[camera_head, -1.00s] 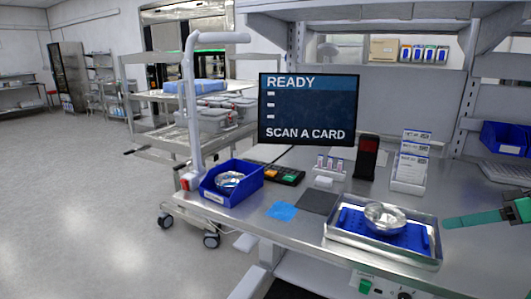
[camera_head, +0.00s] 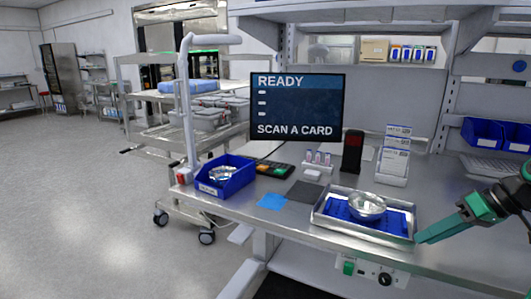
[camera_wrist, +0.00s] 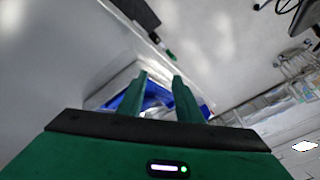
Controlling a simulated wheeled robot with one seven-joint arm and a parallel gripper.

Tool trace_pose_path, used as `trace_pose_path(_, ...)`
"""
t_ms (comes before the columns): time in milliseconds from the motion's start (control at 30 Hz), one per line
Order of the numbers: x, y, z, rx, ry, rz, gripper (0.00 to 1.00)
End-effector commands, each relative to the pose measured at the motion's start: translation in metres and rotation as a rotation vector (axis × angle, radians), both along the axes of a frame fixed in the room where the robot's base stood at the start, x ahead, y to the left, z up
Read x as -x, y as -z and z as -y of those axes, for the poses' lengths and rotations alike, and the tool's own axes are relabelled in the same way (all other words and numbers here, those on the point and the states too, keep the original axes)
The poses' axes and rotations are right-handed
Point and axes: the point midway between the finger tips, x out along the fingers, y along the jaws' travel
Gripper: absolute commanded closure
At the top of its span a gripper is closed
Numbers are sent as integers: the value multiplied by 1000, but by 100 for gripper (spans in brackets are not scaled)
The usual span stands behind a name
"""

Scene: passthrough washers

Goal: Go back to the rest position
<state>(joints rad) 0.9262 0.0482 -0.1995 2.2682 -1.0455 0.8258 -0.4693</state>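My gripper (camera_head: 424,239) is at the right of the head view, its green fingers pointing left and down beside the right end of the metal tray (camera_head: 328,234). The wrist view shows two separated green fingertips (camera_wrist: 160,77) with nothing held between them. A shiny metal bowl (camera_head: 367,205) sits on the blue insert in the tray. Behind the fingers in the wrist view, the blue and silver of a tray (camera_wrist: 124,80) are partly hidden.
A blue bin (camera_head: 228,184) holding a metal bowl stands at the bench's left end. A black card reader (camera_head: 352,152), a label stand (camera_head: 393,166) and a screen (camera_head: 297,107) stand behind the tray. Blue bins (camera_head: 482,133) hang at right. The floor (camera_head: 80,200) at left is clear.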

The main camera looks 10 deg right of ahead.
Motion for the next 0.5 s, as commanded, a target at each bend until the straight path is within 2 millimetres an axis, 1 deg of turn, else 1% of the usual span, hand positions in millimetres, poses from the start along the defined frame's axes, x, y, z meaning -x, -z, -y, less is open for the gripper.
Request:
trace_pose_path(33, 2, 2, -9, 15, 11, -35, 68)
trace_pose_path(167, 17, 10, -27, 67, 80, -159, 68)
trace_pose_path(267, 36, 17, -40, 117, 158, -264, 68)
trace_pose_path(367, 59, 22, -51, 168, 247, -357, 68)
trace_pose_path(500, 96, 26, -59, 235, 386, -466, 68)
